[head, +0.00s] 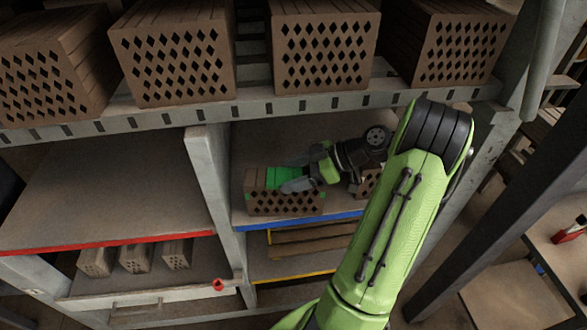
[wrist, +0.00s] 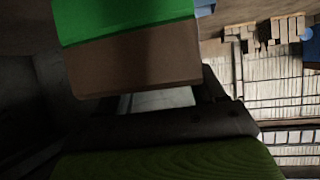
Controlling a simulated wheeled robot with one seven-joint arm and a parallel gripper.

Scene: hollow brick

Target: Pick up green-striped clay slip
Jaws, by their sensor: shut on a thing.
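The green-striped clay slip (head: 285,203) is a brown hollow brick with diamond-shaped holes in its front face and a bright green band on top. It is in the blue-edged shelf bay (head: 335,217) in the head view. My gripper (head: 298,183) reaches in from the right and is shut on it, at the top. In the wrist view the slip (wrist: 135,60) fills the upper left, with its green band above a plain brown face. My gripper hides part of its top. I cannot tell whether the slip touches the shelf.
Another brick (head: 369,184) is to the right, partly behind my arm. Several large hollow bricks (head: 172,60) line the upper shelf. A grey upright (head: 214,180) stands left of the bay. The red-edged shelf (head: 100,195) is empty; small bricks (head: 136,258) lie below it.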

